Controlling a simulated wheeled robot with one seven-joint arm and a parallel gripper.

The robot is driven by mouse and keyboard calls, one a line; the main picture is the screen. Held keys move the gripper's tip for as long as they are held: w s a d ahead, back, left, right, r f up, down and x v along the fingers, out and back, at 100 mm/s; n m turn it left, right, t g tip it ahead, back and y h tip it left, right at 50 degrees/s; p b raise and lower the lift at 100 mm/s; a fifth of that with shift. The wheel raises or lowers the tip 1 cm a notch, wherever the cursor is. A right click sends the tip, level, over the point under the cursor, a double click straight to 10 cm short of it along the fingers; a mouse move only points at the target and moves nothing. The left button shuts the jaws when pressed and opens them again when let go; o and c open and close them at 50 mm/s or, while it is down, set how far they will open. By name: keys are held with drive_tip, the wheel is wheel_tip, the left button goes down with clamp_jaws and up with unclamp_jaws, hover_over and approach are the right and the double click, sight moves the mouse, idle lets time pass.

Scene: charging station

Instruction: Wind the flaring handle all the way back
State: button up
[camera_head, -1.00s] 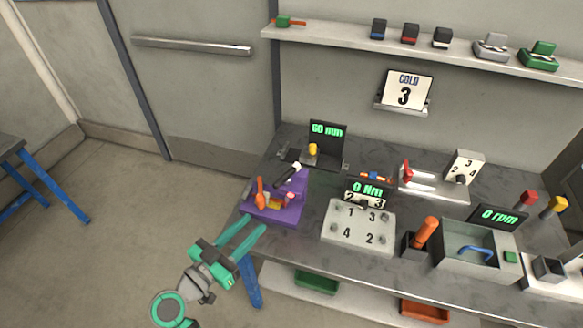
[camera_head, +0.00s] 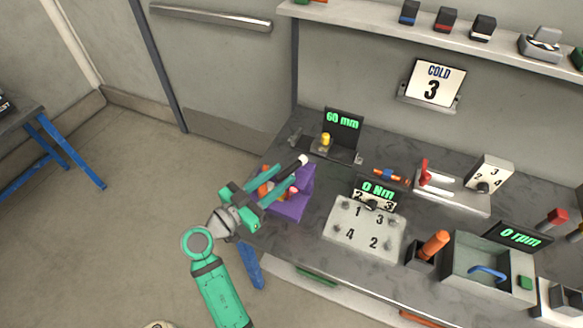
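A purple fixture (camera_head: 289,209) stands at the left end of the bench, with orange parts (camera_head: 264,184) on it. A dark handle with a white tip (camera_head: 303,160) rises from it; I take this to be the flaring handle. My teal gripper (camera_head: 272,172) is in front of the fixture and overlaps its left side in the head view. Its two fingers look spread apart, pointing up and right towards the handle. I cannot tell whether a finger touches it. My gripper hides much of the fixture and the lower handle.
A black stand with a 60 mm display (camera_head: 343,121) is behind the fixture. A grey numbered plate (camera_head: 364,228) with a 0 Nm display (camera_head: 378,190) is to its right. An orange handle (camera_head: 434,243) and a grey bin (camera_head: 460,272) are farther right.

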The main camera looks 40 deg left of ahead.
sight(305, 158)
drive_tip(key=shift+w+d, duration=0.2)
drive_tip(key=shift+w, duration=1)
drive_tip(key=shift+w+d, duration=0.15)
drive_tip(key=shift+w, duration=1.05)
clamp_jaws()
